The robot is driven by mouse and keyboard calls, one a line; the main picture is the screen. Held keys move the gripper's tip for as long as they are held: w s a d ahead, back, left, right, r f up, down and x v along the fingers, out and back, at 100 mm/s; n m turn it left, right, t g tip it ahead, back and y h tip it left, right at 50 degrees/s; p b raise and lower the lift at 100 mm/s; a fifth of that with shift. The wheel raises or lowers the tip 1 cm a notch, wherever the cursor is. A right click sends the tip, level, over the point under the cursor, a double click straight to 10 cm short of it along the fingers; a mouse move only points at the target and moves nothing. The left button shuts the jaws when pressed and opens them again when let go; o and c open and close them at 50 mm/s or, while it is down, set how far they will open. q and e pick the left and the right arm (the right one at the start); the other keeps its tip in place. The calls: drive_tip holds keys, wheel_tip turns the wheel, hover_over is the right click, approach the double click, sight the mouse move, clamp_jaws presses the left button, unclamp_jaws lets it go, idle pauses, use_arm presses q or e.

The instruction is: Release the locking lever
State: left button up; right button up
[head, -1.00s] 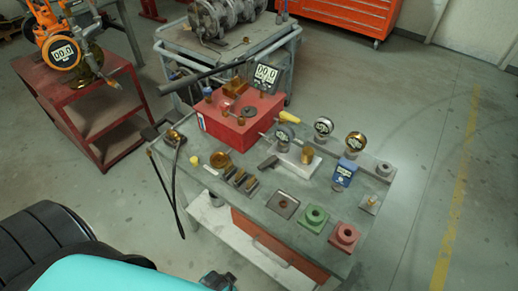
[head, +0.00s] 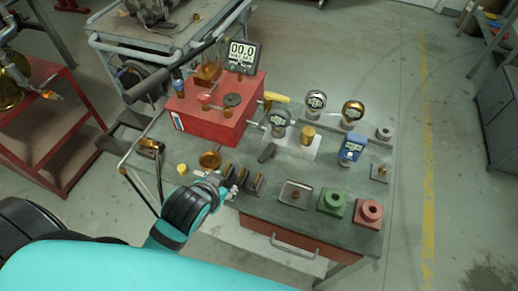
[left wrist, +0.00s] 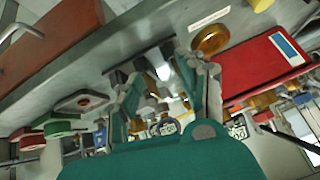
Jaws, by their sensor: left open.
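My left gripper (head: 228,188) is at the front edge of the green-grey bench, beside a row of dark, brass-edged blocks (head: 255,184). In the left wrist view its two fingers (left wrist: 168,88) are spread apart; nothing is clearly held between them. Which part is the locking lever I cannot tell. A long dark bar with a black grip (head: 148,87) slants over the red box (head: 218,120). A short dark lever (head: 267,152) lies at the metal plate, and a yellow handle (head: 277,97) sticks out behind the gauges. My right gripper is not in view.
A brass dish (head: 210,160) is just behind my left gripper. Gauges (head: 316,101), a blue meter (head: 351,148), a shallow tray (head: 294,196), a green block (head: 332,202) and a red block (head: 369,213) stand to the right. Floor is free right of the bench.

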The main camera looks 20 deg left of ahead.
use_arm(q)
drive_tip(key=w+d+r+m+t, duration=0.2)
drive_tip(key=w+d+r+t, duration=0.2)
drive_tip(key=w+r+t, duration=0.7)
drive_tip(key=w+d+r+m+t+h, duration=0.1)
drive_tip(key=w+d+r+m+h, duration=0.15)
drive_tip(key=r, duration=0.55)
drive_tip(key=w+d+r+m+t+h, duration=0.15)
drive_tip(key=d+r+m+h, duration=0.25)
drive_tip(key=r, duration=0.4)
drive_tip(key=s+d+r+m+g+h, duration=0.3)
drive_tip(key=d+r+m+g+h, duration=0.3)
drive_tip(key=d+m+h, duration=0.55)
drive_tip(key=s+d+f+m+g+h, duration=0.2)
drive_tip(key=s+d+m+g+h, duration=0.3)
drive_tip(key=m+g, duration=0.75)
drive_tip(key=m+g+y, duration=0.3)
drive_tip(key=m+y, duration=0.2)
drive_tip(key=y, duration=1.7)
approach(264, 155)
drive_tip(key=shift+n, duration=0.25)
drive_tip(key=f+p, duration=0.1)
drive_tip(key=f, duration=0.3)
drive_tip(key=f+p, duration=0.1)
drive_tip(key=f, duration=0.3)
drive_tip(key=shift+d+f, duration=0.2)
drive_tip(key=shift+f, duration=0.05)
